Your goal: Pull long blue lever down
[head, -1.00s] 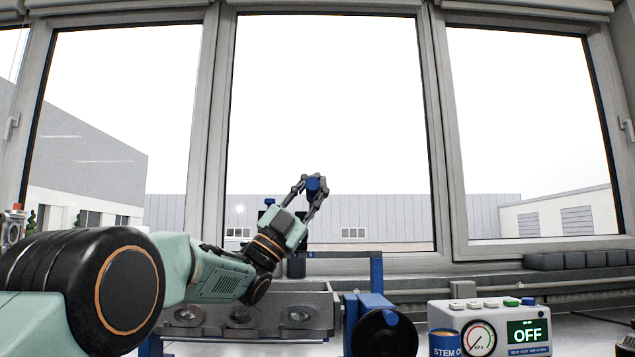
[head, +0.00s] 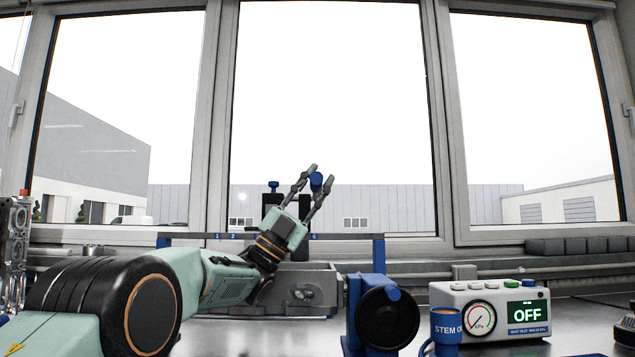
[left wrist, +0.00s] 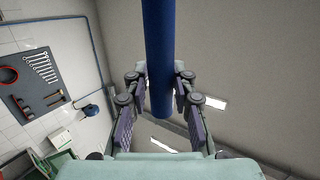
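The long blue lever (left wrist: 160,60) runs down from the top of the left wrist view as a thick blue bar, its rounded lower end between my fingers. In the head view only a small blue end (head: 316,181) shows at my fingertips. My left gripper (head: 320,175) points up and right in front of the middle window, its two fingers spread with the blue end between them. In the left wrist view, my left gripper (left wrist: 160,92) has a finger on each side of the bar and looks open; firm contact does not show. My right gripper is not in view.
A blue and black device (head: 385,312) stands in the middle. A grey metal part (head: 310,289) lies under a blue frame (head: 379,257). A metal block (head: 14,250) is at far left.

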